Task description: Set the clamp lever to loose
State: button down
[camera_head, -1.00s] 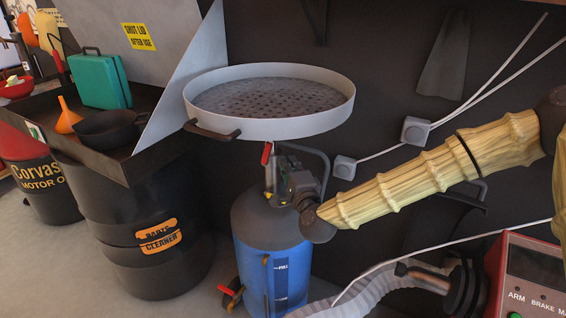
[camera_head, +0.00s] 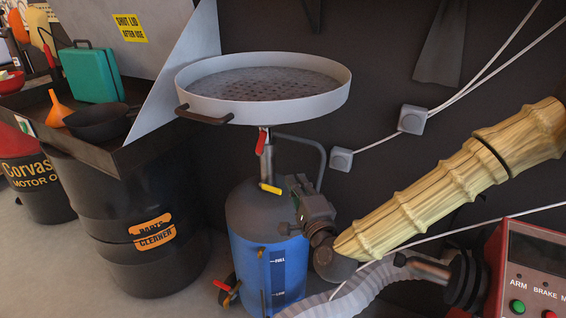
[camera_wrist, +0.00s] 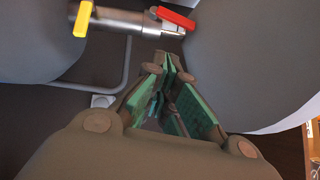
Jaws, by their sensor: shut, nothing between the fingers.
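A blue and grey drain tank (camera_head: 250,222) stands upright with a round, perforated pan (camera_head: 335,95) above it on a thin metal stem. A red lever (camera_head: 261,141) hangs tilted beside the stem under the pan. A yellow lever (camera_head: 270,188) sits lower, at the tank's top. No label shows which is the clamp lever. Both also show in the wrist view: red lever (camera_wrist: 176,18) near the pan, yellow lever (camera_wrist: 82,18) near the tank. My gripper (camera_head: 302,188) is shut and empty, right of the stem, apart from both levers; its green-padded fingers (camera_wrist: 162,62) point toward the stem.
A grey bent handle (camera_head: 322,158) rises behind my gripper. A black parts-cleaner drum (camera_head: 120,225) stands at left. A red control box (camera_head: 535,260) is at lower right. A dark wall with cables and a grey wall box (camera_head: 412,120) is close behind.

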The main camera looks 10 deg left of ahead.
aim_at(262, 143)
jog(key=w+a+r+m+t+b, duration=0.1)
jog(key=w+a+r+b, duration=0.2)
jog(key=w+a, duration=0.4)
jog(key=shift+w+r, duration=0.2)
jog(key=shift+w, duration=1.4)
